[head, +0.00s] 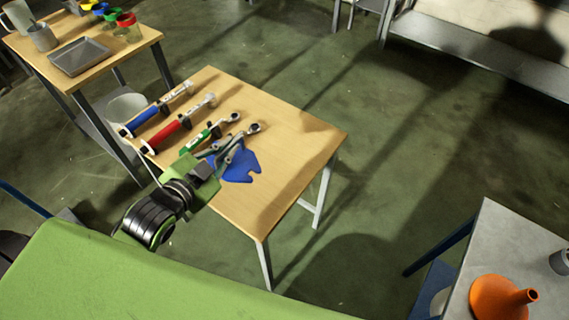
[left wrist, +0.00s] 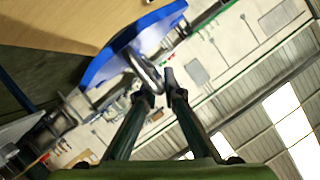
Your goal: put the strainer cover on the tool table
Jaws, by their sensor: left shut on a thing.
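The strainer cover, a flat blue piece with notched edges (head: 243,174), is over the wooden tool table (head: 292,130). My left gripper (head: 232,150) is above the cover, partly hiding it. In the left wrist view, the two fingertips of the left gripper (left wrist: 160,87) are closed at a grey loop on the blue cover (left wrist: 112,58). The cover looks tilted there. I cannot tell whether its lower edge touches the tabletop. My right gripper is in neither view.
A blue-handled tool (head: 153,112), a red-handled tool (head: 178,129) and ratchet wrenches lie on the tool table, left of and behind the cover. The table's right part is bare. A grey table with an orange funnel (head: 497,297) stands at lower right. Another table holds a grey tray (head: 79,57).

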